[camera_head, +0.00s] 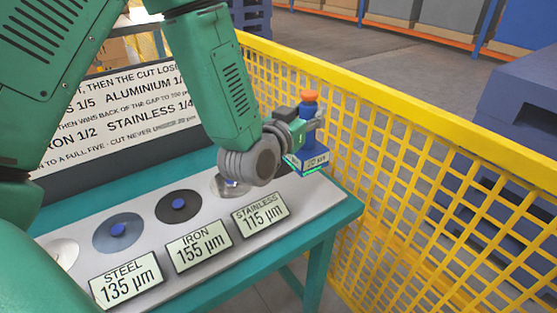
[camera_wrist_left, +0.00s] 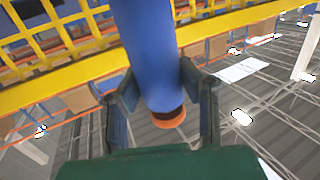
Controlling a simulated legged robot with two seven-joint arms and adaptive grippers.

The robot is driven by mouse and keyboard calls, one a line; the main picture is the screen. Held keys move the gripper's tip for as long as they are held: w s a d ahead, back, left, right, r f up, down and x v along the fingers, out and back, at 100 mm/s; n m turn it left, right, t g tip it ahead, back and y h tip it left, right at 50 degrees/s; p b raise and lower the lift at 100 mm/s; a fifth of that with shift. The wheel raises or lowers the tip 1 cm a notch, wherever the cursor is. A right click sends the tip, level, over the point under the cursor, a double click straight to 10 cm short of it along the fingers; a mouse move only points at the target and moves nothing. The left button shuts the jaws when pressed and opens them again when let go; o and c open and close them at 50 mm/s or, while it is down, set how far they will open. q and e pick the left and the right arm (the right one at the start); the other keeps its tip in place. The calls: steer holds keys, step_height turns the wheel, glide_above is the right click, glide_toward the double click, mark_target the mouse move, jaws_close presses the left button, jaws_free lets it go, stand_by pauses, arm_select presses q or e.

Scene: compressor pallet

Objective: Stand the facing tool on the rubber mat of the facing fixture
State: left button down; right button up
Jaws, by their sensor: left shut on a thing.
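The facing tool (camera_head: 307,135) is a blue upright cylinder with an orange top and a small lit display near its base. My left gripper (camera_head: 298,122) is shut on its upper body. It holds the tool at the right end of the green bench, in front of the yellow mesh fence; I cannot tell whether its base touches anything. In the left wrist view the blue tool (camera_wrist_left: 150,45) runs between the two dark fingers, its orange end (camera_wrist_left: 169,118) toward the palm. I cannot pick out the rubber mat for certain. My right gripper is not in view.
The green bench (camera_head: 318,222) carries a grey panel with a grey disc (camera_head: 104,238), a black disc (camera_head: 166,211) and a silver disc partly hidden by my wrist. Lit displays read steel 135, iron 155 and stainless 115 µm. A yellow mesh fence (camera_head: 400,110) stands close behind and right.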

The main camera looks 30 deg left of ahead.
arm_select(q)
steer(key=w+a+r+p, duration=0.1)
steer(key=w+a+r, duration=0.2)
steer(key=a, duration=0.7)
step_height(320, 180, down, 10)
steer(key=shift+w+a+r+y+b, duration=0.15)
steer(key=shift+w+a+y+b, duration=0.1)
steer(key=shift+w+y+b, duration=0.15)
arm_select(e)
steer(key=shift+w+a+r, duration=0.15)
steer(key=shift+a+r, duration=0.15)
arm_select(q)
steer(key=c, duration=1.1)
jaws_free()
steer(key=shift+s+f, duration=0.1)
steer(key=shift+f, duration=0.15)
steer(key=shift+c, duration=0.2)
steer(key=shift+a, duration=0.1)
